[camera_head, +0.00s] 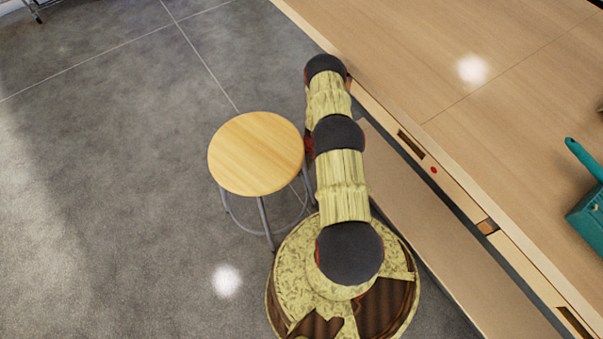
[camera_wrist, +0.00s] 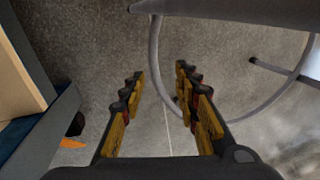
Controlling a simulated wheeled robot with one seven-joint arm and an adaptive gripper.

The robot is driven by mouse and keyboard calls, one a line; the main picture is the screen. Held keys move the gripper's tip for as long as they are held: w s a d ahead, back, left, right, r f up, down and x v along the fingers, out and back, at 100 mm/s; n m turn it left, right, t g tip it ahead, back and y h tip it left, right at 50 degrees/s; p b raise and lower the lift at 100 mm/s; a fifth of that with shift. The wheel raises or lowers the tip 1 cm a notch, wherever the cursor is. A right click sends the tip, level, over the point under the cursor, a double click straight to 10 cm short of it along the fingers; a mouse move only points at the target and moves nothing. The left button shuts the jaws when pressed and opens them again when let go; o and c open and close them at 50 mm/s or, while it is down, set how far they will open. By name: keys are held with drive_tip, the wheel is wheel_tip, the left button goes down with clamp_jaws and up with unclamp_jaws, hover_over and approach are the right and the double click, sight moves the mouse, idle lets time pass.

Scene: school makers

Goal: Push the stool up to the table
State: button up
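The stool (camera_head: 256,153) has a round light wood seat and grey metal legs with a ring. It stands upright on the floor, left of my arm and apart from the table (camera_head: 480,90). The table has a wood top with drawers along its near side. In the wrist view, my gripper (camera_wrist: 160,85) is open and empty. Its fingers point down toward the floor beside the stool's metal ring (camera_wrist: 156,50). The right finger is close to the ring; I cannot tell whether they touch. In the head view my gripper is hidden under the arm.
A teal object (camera_head: 585,205) lies on the table at the right edge. A lower shelf (camera_head: 430,230) runs along the table below the drawers. The grey floor (camera_head: 100,180) to the left of the stool is clear. In the wrist view, the table's structure (camera_wrist: 20,75) is at the left.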

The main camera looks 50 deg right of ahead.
drive_tip(key=shift+s+d+r, duration=0.1)
drive_tip(key=shift+d+r, duration=0.05)
drive_tip(key=shift+r, duration=0.5)
drive_tip(key=shift+d+r, duration=0.1)
drive_tip(key=shift+r, duration=0.55)
